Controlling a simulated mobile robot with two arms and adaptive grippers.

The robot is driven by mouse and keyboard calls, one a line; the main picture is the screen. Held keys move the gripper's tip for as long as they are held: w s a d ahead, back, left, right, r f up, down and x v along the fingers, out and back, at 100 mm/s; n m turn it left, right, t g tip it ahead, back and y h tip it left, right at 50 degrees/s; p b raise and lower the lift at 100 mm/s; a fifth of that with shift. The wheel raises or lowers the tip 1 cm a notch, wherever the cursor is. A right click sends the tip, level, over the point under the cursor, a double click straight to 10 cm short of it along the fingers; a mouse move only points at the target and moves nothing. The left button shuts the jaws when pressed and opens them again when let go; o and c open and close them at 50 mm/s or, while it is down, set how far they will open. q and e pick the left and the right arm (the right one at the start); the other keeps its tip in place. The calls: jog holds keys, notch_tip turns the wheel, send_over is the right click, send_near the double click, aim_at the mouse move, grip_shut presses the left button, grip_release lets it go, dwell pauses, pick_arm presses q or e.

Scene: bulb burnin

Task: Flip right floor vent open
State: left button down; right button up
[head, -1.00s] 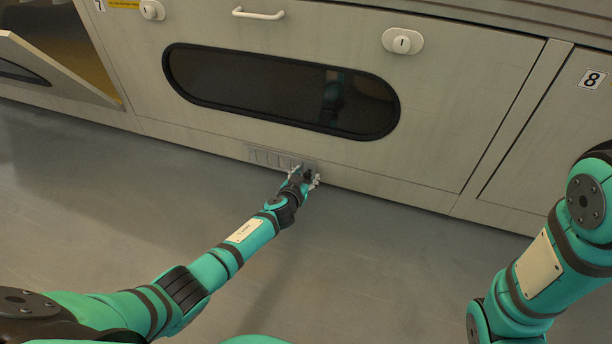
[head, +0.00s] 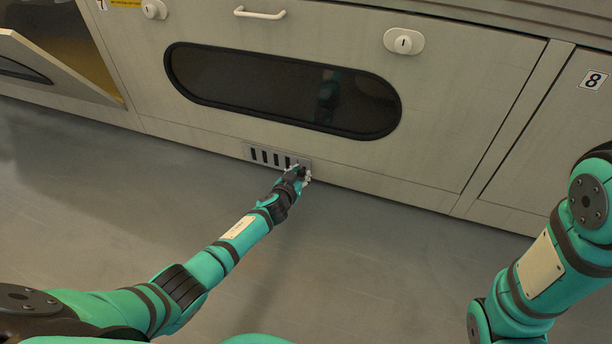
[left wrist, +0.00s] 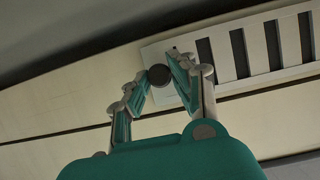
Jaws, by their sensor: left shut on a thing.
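The floor vent (head: 248,152) is a grey slotted plate low on the cabinet front, just above the floor. Its visible slots are dark and look open. In the left wrist view the vent (left wrist: 222,60) is a pale plate with several dark slots. My left gripper (head: 303,174) is at the vent's right end. In the left wrist view its fingers (left wrist: 160,82) are shut on a small dark round knob (left wrist: 159,75). The gripper hides the vent's right end in the head view. My right gripper is out of view; only arm links show at the right.
The cabinet panel above the vent has a dark oval window (head: 280,90), a white handle (head: 259,13) and a white latch (head: 403,41). A tilted open panel (head: 50,75) stands at the left. The grey floor (head: 370,270) is clear.

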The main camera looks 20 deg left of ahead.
pick_arm(q)
jog(key=c, duration=1.1)
grip_release()
jog(key=shift+a, duration=0.4)
jog(key=shift+c, duration=0.2)
jog(key=shift+s, duration=0.1)
jog(key=v, duration=1.1)
jog(key=shift+s+r, duration=0.25)
jog(key=shift+s, duration=0.1)
jog(key=shift+d+r, duration=0.1)
